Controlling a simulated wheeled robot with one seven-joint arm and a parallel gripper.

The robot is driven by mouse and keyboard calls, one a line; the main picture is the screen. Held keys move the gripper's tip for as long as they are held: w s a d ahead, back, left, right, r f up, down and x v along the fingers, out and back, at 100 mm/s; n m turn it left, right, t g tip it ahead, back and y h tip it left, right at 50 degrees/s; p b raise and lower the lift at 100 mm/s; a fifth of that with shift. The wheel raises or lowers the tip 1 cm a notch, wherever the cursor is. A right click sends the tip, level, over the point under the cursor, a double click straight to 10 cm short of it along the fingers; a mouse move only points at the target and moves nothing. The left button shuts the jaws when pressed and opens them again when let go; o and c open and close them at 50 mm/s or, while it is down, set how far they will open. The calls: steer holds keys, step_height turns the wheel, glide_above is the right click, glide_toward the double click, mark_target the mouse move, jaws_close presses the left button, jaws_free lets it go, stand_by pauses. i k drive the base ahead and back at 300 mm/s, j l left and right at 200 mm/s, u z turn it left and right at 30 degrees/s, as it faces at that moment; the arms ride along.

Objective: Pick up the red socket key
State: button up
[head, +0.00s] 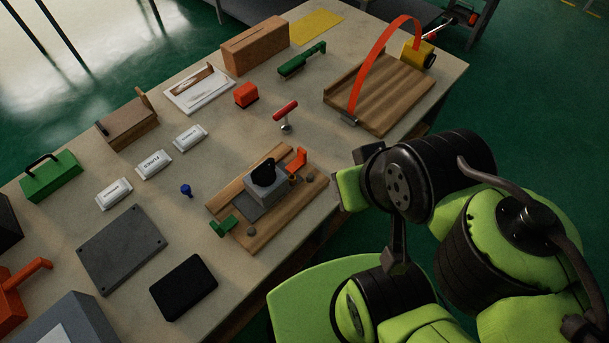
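The red socket key (286,111) stands on the bench just behind the wooden fixture board. It has a red crossbar handle on top and a short metal shaft below, and looks upright. My green and black arm comes in from the lower right, over the bench's near right edge. My gripper (350,188) is at the end of this arm, right of the fixture board and well apart from the key. Its fingertips do not show clearly, so I cannot tell whether it is open or shut. Nothing hides the key.
The fixture board (247,216) with a grey block stands nearer me. A red block (246,95) and a green tool (302,60) lie behind the key. A wooden tray (390,95) with an orange arched strap (375,55) stands to its right. Bare bench surrounds the key.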

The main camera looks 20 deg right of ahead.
mark_target(287, 128)
steer(key=i+l+u, duration=0.1)
steer(key=l+u, duration=1.1)
steer(key=u, duration=0.15)
steer(key=k+l+u, duration=0.1)
steer(key=l+u, duration=0.35)
steer(key=k+l+u, duration=0.2)
steer(key=u, duration=0.25)
steer(key=k+l+u, duration=0.2)
steer(key=l+u, duration=0.25)
steer(key=i, duration=0.5)
